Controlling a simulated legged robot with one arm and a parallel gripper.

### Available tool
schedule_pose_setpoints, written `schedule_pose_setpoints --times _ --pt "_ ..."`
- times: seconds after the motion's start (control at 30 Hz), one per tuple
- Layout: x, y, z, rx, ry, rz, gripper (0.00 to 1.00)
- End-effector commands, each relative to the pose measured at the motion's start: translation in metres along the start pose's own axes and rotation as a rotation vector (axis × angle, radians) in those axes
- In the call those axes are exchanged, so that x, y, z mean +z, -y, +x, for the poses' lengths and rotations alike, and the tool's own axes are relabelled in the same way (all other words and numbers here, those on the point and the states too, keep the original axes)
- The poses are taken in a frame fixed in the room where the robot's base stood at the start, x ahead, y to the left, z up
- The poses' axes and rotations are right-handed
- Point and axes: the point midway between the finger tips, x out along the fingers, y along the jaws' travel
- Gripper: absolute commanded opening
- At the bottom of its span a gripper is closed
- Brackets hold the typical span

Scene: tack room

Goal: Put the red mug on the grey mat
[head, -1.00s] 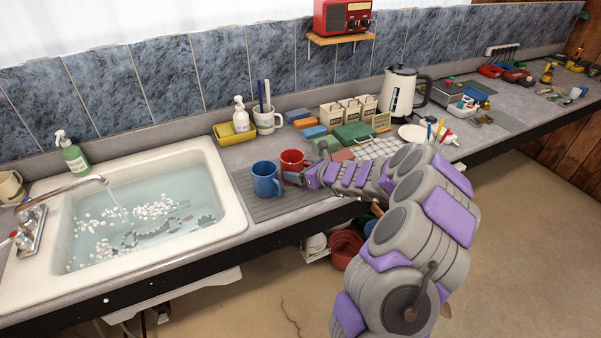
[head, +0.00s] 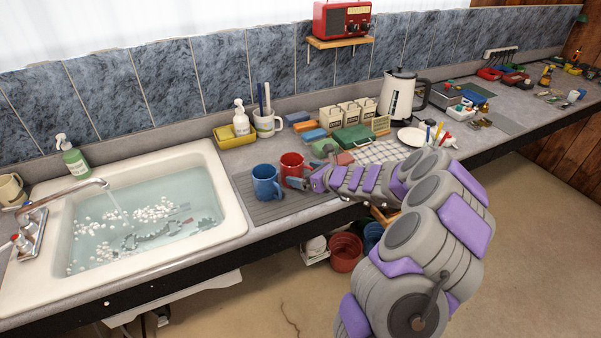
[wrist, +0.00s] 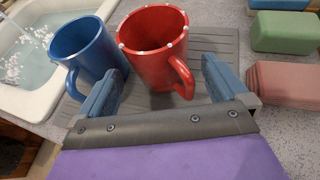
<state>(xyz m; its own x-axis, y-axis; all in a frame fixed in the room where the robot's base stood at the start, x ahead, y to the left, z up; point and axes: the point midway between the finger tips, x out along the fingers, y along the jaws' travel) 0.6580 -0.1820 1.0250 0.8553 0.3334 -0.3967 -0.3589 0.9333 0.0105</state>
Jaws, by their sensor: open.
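The red mug (head: 291,162) stands upright on the grey ribbed mat (head: 285,207), toward its back right, as far as I can see. The blue mug (head: 266,181) stands on the mat just left of it. My gripper (head: 292,183) is at the front right of the red mug. In the wrist view my gripper (wrist: 160,70) is open. Its fingers are apart on either side of the red mug's (wrist: 150,50) handle, which points toward me. The left finger is close to the blue mug (wrist: 85,50); I cannot tell whether they touch.
The sink (head: 235,215) full of water lies left of the mat. A yellow caddy (head: 232,138) and a white mug (head: 268,125) with brushes stand behind. Green (wrist: 283,32) and pink (wrist: 285,82) blocks lie to the right. The mat's front strip is clear.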

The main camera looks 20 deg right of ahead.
Motion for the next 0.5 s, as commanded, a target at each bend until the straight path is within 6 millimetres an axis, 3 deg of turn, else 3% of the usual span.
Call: schedule_pose_setpoints --times 0.2,0.5 --pt "0.003 0.001 -0.05 -0.003 0.001 0.002 1.0" --pt "0.001 -0.001 -0.088 0.002 -0.001 0.001 1.0"
